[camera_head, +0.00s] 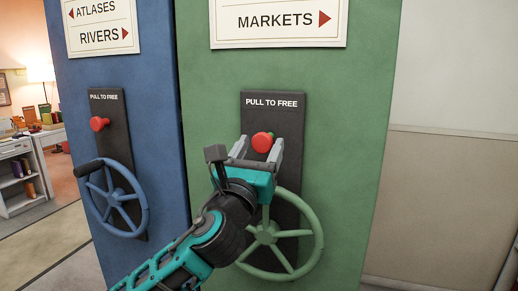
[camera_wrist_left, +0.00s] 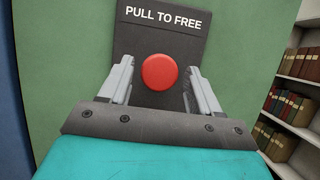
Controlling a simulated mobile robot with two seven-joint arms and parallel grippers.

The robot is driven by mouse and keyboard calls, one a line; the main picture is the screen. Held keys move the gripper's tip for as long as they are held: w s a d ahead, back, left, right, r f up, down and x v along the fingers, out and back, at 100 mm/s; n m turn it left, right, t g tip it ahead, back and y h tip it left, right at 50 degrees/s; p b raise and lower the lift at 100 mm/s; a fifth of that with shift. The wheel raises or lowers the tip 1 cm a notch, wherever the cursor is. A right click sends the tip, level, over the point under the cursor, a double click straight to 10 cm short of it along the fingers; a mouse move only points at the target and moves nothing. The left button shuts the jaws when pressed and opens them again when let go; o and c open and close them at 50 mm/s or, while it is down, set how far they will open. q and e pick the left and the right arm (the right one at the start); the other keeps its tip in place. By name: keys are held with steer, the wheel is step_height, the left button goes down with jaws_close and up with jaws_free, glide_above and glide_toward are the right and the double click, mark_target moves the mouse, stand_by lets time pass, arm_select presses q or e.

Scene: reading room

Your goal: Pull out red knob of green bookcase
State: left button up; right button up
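The green bookcase (camera_head: 360,130) fills the middle of the head view. Its red knob (camera_head: 262,142) sits on a dark plate (camera_head: 272,112) marked PULL TO FREE, above a green handwheel (camera_head: 318,235). My left gripper (camera_head: 258,150) is in front of the plate at the knob. In the left wrist view the knob (camera_wrist_left: 159,72) shows between the two grey fingers, with a gap on each side, so the gripper is open. I cannot tell how deep the fingers reach around it. My right gripper is not in view.
A blue bookcase (camera_head: 105,65) stands directly left, with its own red knob (camera_head: 99,123) and blue handwheel (camera_head: 143,205). A bare wall (camera_head: 450,180) is at right. Open floor (camera_head: 45,240) and a low shelf (camera_head: 20,185) lie far left. Book-filled shelves (camera_wrist_left: 300,85) show in the wrist view.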

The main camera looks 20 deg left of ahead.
arm_select(q)
steer(key=shift+o, duration=0.5)
steer(key=shift+w, duration=0.1)
steer(key=b+v, duration=0.2)
steer(key=v, duration=1.1)
